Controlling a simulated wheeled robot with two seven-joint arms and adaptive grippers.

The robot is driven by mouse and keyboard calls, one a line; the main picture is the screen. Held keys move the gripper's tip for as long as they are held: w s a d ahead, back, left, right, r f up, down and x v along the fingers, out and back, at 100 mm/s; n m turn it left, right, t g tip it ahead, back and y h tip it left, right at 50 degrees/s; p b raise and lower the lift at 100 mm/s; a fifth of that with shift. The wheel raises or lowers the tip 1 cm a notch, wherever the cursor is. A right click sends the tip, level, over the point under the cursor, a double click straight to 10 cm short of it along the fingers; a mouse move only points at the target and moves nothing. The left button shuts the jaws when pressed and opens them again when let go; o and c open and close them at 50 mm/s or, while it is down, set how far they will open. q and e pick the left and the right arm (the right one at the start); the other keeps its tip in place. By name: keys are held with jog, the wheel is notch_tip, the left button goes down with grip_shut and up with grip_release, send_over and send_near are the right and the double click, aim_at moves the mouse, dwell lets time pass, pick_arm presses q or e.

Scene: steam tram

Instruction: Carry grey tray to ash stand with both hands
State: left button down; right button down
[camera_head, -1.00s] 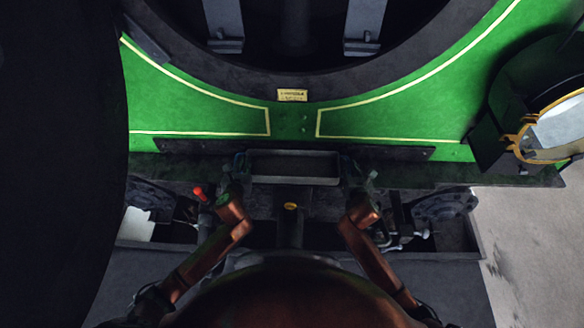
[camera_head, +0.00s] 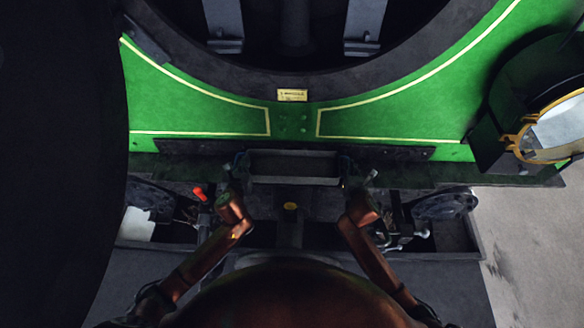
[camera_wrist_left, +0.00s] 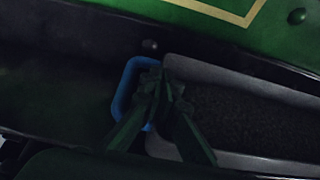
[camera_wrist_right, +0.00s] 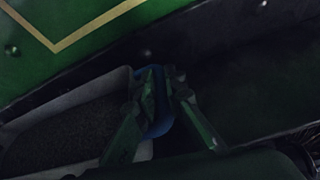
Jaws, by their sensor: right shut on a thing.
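The grey tray (camera_head: 293,181), a long shallow box with dark grainy stuff inside, is at the middle of the head view in front of the green panel. It also shows in the left wrist view (camera_wrist_left: 215,75) and the right wrist view (camera_wrist_right: 108,82). A blue handle is at each end. My left gripper (camera_wrist_left: 160,82) has its fingertips together on the left blue handle (camera_wrist_left: 130,75). My right gripper (camera_wrist_right: 160,78) is shut on the right blue handle (camera_wrist_right: 158,122), with the handle between its fingers. I cannot make out the ash stand.
A dark ledge (camera_head: 400,152) runs along the green panel (camera_head: 390,120) behind the tray. A brass-rimmed lamp (camera_head: 515,145) stands at the right. A large dark rounded body fills the left side. Pale floor (camera_head: 520,240) shows at the lower right.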

pick_arm(q)
jog(key=shift+r, duration=0.15)
pick_arm(e)
jog(key=shift+r, duration=0.2)
dwell(0.3)
